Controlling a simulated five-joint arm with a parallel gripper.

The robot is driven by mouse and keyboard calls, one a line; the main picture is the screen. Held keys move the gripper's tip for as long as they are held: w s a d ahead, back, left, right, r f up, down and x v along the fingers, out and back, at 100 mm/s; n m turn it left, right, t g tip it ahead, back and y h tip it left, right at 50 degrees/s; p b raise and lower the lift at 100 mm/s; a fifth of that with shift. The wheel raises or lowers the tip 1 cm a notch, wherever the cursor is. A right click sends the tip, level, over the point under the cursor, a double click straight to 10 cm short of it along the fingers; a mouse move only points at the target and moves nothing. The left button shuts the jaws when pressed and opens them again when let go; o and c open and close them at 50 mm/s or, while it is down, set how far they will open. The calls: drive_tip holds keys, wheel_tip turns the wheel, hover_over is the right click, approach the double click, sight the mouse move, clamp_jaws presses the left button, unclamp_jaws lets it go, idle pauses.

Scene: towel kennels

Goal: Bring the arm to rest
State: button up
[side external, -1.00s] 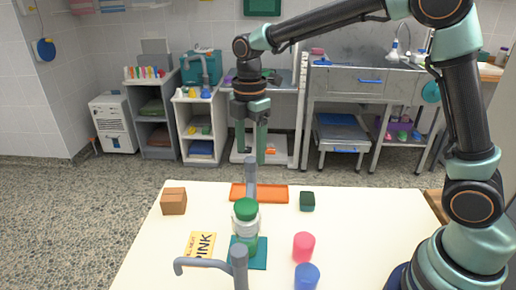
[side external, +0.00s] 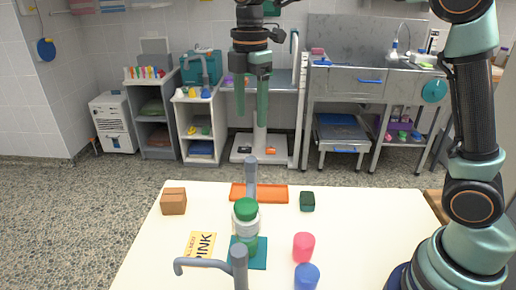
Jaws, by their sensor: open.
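My gripper (side external: 251,100) hangs above the far side of the table, its two green fingers pointing down. It is open, with nothing between the fingers, and well clear of everything on the table (side external: 375,225). My arm comes in from the right, and its upper part runs out of the top of the picture.
A jar with a green lid (side external: 246,210) stands on a teal mat (side external: 260,255), with grey taps close by. Around it are an orange tray (side external: 272,193), brown box (side external: 174,201), dark green box (side external: 307,201), pink cylinder (side external: 303,246), blue cylinder (side external: 307,276) and yellow card (side external: 200,247).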

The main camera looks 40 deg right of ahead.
drive_tip(key=s+d+f+m+t, duration=0.1)
drive_tip(key=s+d+m+t, duration=0.1)
drive_tip(key=s+d+m, duration=0.2)
drive_tip(key=s+d+f+m+t, duration=0.2)
drive_tip(key=s+d+m+t, duration=0.1)
drive_tip(key=s+m, duration=0.7)
drive_tip(key=d+m, duration=0.1)
drive_tip(key=m, duration=0.3)
drive_tip(key=shift+s+d+t, duration=0.2)
drive_tip(key=shift+s+t, duration=0.05)
drive_tip(key=shift+t, duration=0.05)
